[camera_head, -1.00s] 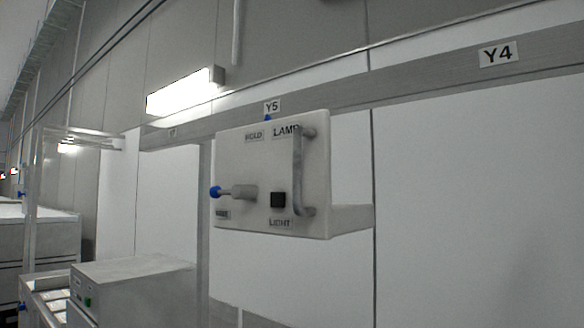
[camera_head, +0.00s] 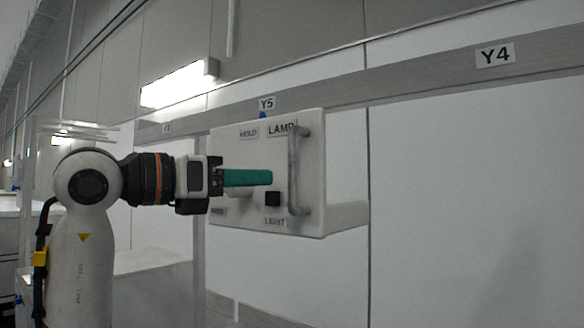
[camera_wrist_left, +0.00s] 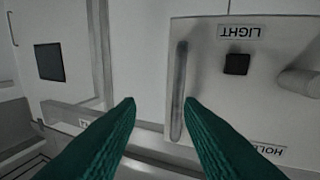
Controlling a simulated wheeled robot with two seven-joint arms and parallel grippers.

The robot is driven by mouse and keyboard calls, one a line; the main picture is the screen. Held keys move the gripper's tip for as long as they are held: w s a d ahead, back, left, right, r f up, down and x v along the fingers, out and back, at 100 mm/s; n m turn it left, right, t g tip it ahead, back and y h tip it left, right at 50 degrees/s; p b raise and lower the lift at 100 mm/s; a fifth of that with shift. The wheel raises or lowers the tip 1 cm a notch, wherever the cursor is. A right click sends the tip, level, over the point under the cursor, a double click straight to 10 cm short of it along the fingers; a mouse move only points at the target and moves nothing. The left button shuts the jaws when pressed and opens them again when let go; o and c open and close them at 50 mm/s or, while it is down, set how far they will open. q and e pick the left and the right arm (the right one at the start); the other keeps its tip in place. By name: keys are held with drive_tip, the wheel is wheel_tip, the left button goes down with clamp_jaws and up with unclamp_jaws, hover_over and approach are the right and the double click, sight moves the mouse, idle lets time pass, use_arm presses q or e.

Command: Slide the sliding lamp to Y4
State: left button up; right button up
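The sliding lamp is a white box (camera_head: 245,225) marked LAMP, HOLD and LIGHT, hanging on the grey rail (camera_head: 400,82). Its blue pointer (camera_head: 263,115) sits under the Y5 label (camera_head: 267,103). The Y4 label (camera_head: 495,54) is further right. A grey vertical bar handle (camera_head: 299,170) is on its front; it also shows in the left wrist view (camera_wrist_left: 178,95).
A black square button (camera_head: 272,199) is beside the handle and shows in the wrist view (camera_wrist_left: 236,64). A lit tube lamp (camera_head: 178,86) is on the wall above. The rail and white panels right of the box are clear.

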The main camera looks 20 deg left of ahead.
sight(289, 170)
use_arm(q)
drive_tip(key=w+d+p, duration=0.1)
drive_tip(key=w, duration=0.1)
drive_tip(key=w+d+r+y+p, duration=0.1)
drive_tip(key=w+p, duration=0.1)
drive_tip(key=w, duration=0.1)
drive_tip(key=w+d+r+n+t+y+p, duration=0.1)
drive_tip(key=w, duration=0.2)
drive_tip(key=shift+w+d+p, duration=0.15)
drive_tip(key=shift+d+p, duration=0.1)
drive_tip(key=shift+p, duration=0.05)
drive_tip(key=shift+w+d+f, duration=0.2)
drive_tip(key=shift+w+d, duration=0.05)
drive_tip(key=shift+w, duration=0.3)
clamp_jaws()
